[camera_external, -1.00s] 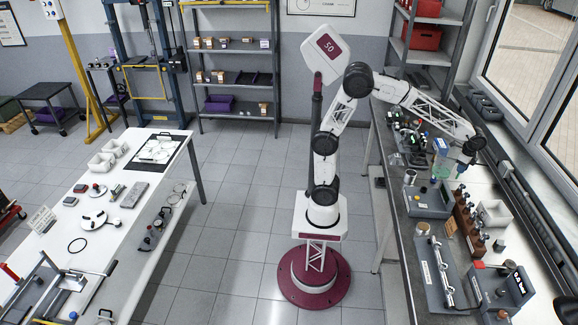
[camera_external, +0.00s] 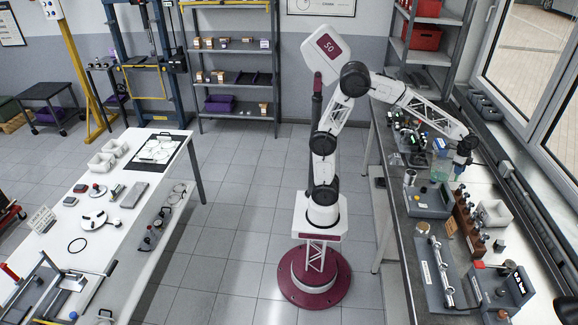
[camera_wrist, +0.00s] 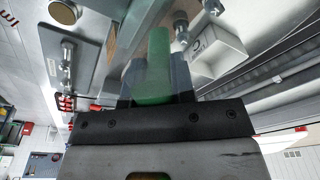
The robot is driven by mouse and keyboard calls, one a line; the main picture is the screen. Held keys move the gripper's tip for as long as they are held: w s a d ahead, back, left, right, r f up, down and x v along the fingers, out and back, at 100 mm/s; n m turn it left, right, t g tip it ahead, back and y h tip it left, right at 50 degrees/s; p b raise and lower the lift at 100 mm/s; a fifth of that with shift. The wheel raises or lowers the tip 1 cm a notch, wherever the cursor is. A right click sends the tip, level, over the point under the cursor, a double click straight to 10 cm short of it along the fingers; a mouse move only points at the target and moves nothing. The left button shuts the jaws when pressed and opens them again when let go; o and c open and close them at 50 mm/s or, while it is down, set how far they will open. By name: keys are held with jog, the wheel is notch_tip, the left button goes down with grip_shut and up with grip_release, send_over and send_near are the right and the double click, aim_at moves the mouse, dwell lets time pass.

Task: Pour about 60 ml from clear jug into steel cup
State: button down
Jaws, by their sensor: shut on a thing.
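The clear jug (camera_external: 440,170) shows as a pale green, see-through shape at the right bench in the external view. My gripper (camera_external: 459,171) is at its right side. In the wrist view my gripper (camera_wrist: 157,83) is shut on an upright translucent green piece, which looks like the jug's handle (camera_wrist: 156,60). The jug's body is hidden there, and I cannot tell its tilt or its liquid level. A small steel cup (camera_external: 410,177) stands to the left of the jug, at the back of a grey tray-like unit.
A grey unit (camera_external: 428,204) with coloured buttons lies in front of the jug. A brown block with several steel parts (camera_external: 467,218) and a white bin (camera_external: 494,213) stand to the right. A blue-topped item (camera_external: 439,143) is close behind the jug.

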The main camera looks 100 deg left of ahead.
aim_at(446, 152)
jog(key=shift+s+a+r+t+h, duration=0.4)
jog(key=shift+a+r+t+h, duration=0.1)
jog(key=shift+r, duration=0.1)
jog(key=shift+s+a+r+t+h, duration=0.4)
jog(key=shift+r+h, duration=0.1)
jog(key=shift+r, duration=0.1)
jog(key=s+a+t+h, duration=0.2)
jog(key=s+a, duration=0.1)
jog(key=shift+a+r+t+h, duration=0.15)
jog(key=shift+r+t+h, duration=0.15)
jog(key=shift+r+h, duration=0.1)
jog(key=shift+s+a+r+t+h, duration=0.2)
jog(key=shift+s+a+t+h, duration=0.2)
jog(key=shift+a, duration=0.05)
jog(key=shift+s+a+r+t+h, duration=0.4)
jog(key=shift+s+a+t+h, duration=0.25)
jog(key=shift+s+a+h, duration=0.15)
jog(key=shift+s+a+r+t+h, duration=0.4)
jog(key=shift+s+a+t+h, duration=0.3)
jog(key=shift+h, duration=0.1)
jog(key=shift+s+a+t+h, duration=0.35)
jog(key=shift+a+t+h, duration=0.05)
jog(key=shift+a+t, duration=0.1)
jog(key=shift+s+a+f+t+h, duration=0.25)
jog(key=shift+s+a+f+h, duration=0.15)
jog(key=shift+s+a+f, duration=0.2)
